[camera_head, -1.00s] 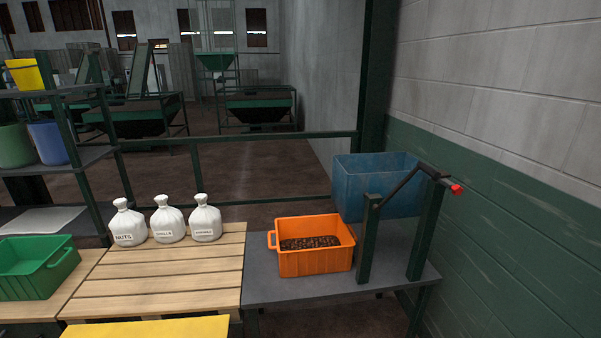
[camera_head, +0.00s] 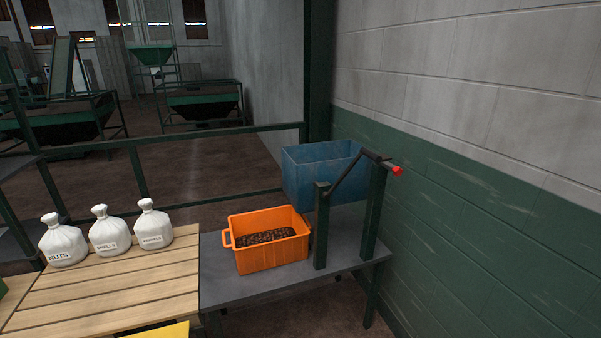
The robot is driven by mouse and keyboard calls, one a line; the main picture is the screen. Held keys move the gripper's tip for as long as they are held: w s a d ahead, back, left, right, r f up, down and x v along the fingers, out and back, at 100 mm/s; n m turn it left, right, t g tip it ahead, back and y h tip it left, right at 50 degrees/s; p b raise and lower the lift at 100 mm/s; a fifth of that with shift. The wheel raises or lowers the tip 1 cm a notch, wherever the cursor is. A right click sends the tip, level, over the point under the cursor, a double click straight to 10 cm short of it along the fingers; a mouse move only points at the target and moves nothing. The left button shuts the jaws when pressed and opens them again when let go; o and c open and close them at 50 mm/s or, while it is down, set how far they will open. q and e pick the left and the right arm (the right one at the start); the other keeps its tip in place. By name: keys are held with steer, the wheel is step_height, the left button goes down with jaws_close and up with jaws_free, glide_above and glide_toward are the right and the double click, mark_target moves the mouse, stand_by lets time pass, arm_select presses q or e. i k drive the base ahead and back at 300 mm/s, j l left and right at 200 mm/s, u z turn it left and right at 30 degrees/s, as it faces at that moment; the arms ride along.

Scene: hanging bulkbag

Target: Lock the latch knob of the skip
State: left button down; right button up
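The blue skip (camera_head: 297,180) sits at the back right of the grey table, between and behind two dark green posts. A dark bar (camera_head: 350,172) runs at a slant across the post tops. A red knob (camera_head: 397,171) sits at the bar's right end, beside the right post, close to the wall. I cannot tell from this distance whether the knob is locked. Neither of my grippers is in view.
An orange crate (camera_head: 270,257) of dark pieces stands on the grey table (camera_head: 225,287), left of the posts. Three white sacks, one of them marked NUTS (camera_head: 63,243), stand on wooden slats (camera_head: 110,290). A block wall (camera_head: 480,220) bounds the right side.

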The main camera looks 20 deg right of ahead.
mark_target(397, 171)
steer(key=z, duration=1.25)
